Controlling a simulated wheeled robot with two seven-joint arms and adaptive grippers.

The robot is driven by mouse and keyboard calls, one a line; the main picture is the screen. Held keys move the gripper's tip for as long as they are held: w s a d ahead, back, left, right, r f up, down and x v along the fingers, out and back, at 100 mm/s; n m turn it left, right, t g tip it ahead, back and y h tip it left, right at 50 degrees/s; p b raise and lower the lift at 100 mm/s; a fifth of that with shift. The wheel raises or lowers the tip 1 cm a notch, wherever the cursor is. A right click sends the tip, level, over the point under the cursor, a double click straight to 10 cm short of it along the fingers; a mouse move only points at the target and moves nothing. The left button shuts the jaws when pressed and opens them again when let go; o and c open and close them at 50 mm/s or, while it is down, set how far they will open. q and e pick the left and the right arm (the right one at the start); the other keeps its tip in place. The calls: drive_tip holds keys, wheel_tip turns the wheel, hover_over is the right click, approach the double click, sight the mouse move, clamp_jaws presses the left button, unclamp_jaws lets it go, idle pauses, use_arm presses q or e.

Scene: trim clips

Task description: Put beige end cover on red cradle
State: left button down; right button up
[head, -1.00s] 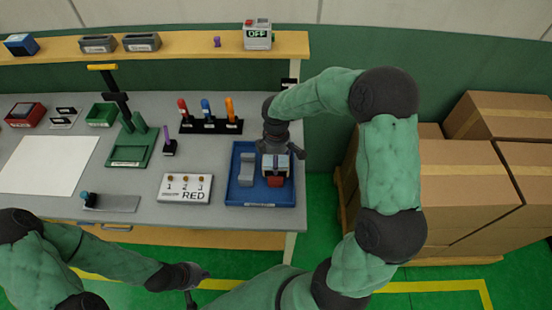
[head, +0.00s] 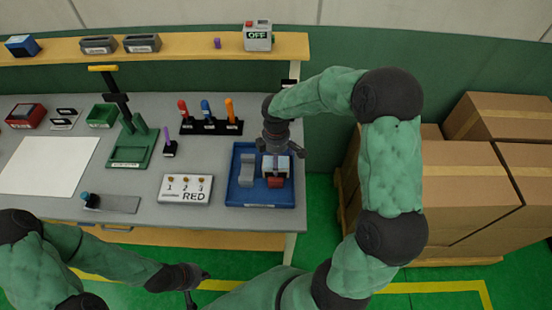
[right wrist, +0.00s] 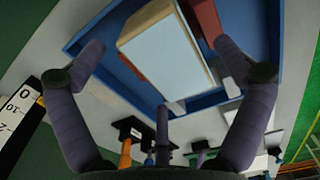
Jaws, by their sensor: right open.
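The beige end cover (right wrist: 168,50), a box-like piece with a pale flat face, lies in the blue tray in the right wrist view, between my right gripper's spread fingers. A red piece (right wrist: 204,18), which looks like the red cradle, is right beside it; I cannot tell whether they touch. In the head view the red piece (head: 275,182) shows at the near side of the pale cover (head: 284,166). My right gripper (head: 281,150) is open above the tray, partly hiding the cover. My left gripper (head: 199,287) is open and empty in front of the table.
The blue tray (head: 262,204) also holds a grey block (head: 247,170). A numbered RED panel (head: 185,189) stands left of it. A rack of coloured tools (head: 210,127) is behind. A shelf (head: 190,45) runs along the back. Cardboard boxes (head: 460,185) stand right of the table.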

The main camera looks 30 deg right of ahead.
wheel_tip(320, 180, up, 11)
drive_tip(key=p, duration=0.1)
drive_tip(key=shift+p, duration=0.35)
idle(0.3)
